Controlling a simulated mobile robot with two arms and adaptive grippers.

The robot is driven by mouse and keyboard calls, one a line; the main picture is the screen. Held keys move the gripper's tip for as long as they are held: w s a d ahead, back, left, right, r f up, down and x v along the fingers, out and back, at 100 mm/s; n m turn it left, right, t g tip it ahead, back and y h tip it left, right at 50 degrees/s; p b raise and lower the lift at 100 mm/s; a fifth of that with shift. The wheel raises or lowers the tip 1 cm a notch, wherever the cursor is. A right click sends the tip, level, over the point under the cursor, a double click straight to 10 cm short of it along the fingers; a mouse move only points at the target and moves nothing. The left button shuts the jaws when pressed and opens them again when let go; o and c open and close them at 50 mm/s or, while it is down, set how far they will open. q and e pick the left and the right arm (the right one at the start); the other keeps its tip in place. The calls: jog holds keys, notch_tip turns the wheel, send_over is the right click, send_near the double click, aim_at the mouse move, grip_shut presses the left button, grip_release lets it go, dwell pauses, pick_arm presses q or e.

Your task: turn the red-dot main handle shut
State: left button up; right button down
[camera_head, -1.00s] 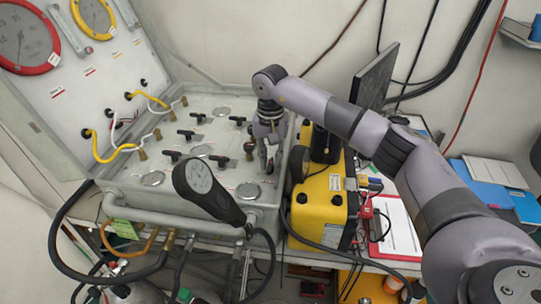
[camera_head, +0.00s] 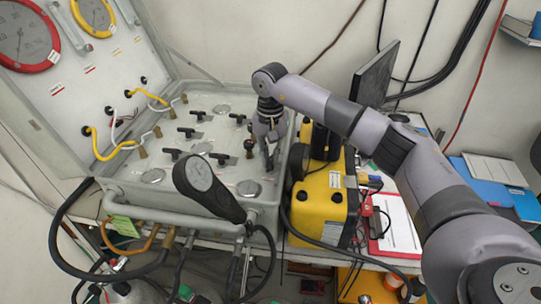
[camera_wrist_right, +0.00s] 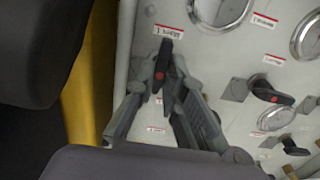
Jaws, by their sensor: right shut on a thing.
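The main handle (camera_wrist_right: 163,60) is a black lever with a red dot, under a small red-edged label in the right wrist view. My right gripper (camera_wrist_right: 160,74) has its two grey fingers on either side of this lever and is shut on it. The lever lies roughly along the picture's vertical there. In the head view my right gripper (camera_head: 266,140) points down at the right side of the grey panel (camera_head: 222,118) and hides the handle. A second black handle with a red dot (camera_wrist_right: 271,92) is to the right in the wrist view. My left gripper is not in view.
Several black handles and round gauges cover the panel. A dark knob (camera_head: 249,146) stands just left of my right gripper. A handheld gauge (camera_head: 205,188) rises at the panel's front. A yellow case (camera_head: 323,210) stands close on the right.

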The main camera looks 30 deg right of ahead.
jog(key=shift+m, duration=0.3)
jog(key=m+b, duration=0.1)
jog(key=m, duration=0.1)
jog(key=shift+m+b, duration=0.35)
jog(key=shift+m, duration=0.05)
jog(key=m+b, duration=0.1)
jog(key=m, duration=0.4)
jog(key=shift+w, duration=0.1)
jog(key=m+b, duration=0.1)
jog(key=m, duration=0.8)
jog(key=shift+w+r, duration=0.1)
jog(key=shift+m, duration=0.3)
jog(key=c, duration=1.9)
grip_release()
